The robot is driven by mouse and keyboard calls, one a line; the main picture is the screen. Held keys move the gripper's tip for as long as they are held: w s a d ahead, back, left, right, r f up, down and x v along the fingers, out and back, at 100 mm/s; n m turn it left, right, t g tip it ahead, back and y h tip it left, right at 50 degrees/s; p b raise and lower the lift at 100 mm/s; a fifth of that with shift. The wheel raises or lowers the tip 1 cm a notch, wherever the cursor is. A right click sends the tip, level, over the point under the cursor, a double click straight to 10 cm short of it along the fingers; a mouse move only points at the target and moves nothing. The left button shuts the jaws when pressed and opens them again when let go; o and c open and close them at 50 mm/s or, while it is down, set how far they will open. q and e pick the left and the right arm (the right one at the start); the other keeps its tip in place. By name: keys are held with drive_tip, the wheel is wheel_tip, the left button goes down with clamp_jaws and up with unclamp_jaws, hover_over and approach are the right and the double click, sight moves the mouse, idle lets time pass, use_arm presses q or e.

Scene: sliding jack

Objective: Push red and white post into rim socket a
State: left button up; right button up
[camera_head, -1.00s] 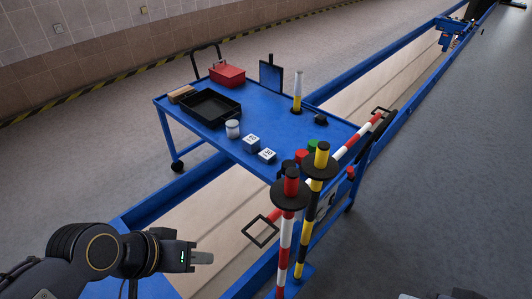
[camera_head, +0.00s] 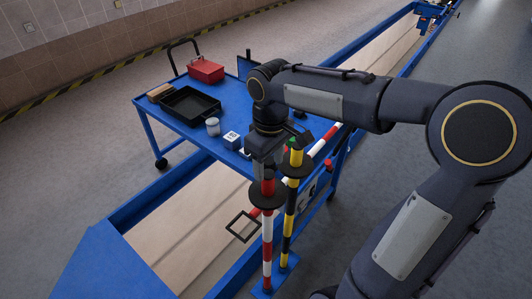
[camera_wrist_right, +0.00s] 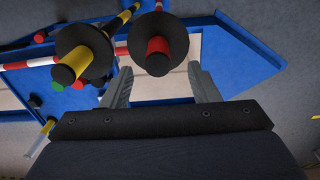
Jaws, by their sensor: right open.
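The red and white post (camera_head: 267,237) stands upright with a black disc below its red top. In the right wrist view its red top (camera_wrist_right: 158,46) and disc show just beyond my fingers, roughly between them. My right gripper (camera_head: 264,172) points down over this post, open; whether the fingers touch it I cannot tell. In the right wrist view the two fingers of the right gripper (camera_wrist_right: 163,75) are spread apart. My left gripper is out of view. I cannot make out rim socket a.
A yellow and black post (camera_head: 289,222) stands close to the right. A blue cart (camera_head: 172,134) holds a black tray (camera_head: 190,105), a red box (camera_head: 206,69) and a white jar (camera_head: 213,127). A black square loop (camera_head: 241,227) sits left of the posts. The pit has a blue rim (camera_head: 166,200).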

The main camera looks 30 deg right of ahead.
sight(268, 177)
drive_tip(key=shift+w+f, duration=0.2)
drive_tip(key=shift+w, duration=0.15)
wheel_tip(268, 177, down, 8)
drive_tip(key=shift+r, duration=0.25)
drive_tip(key=shift+r, duration=0.1)
clamp_jaws()
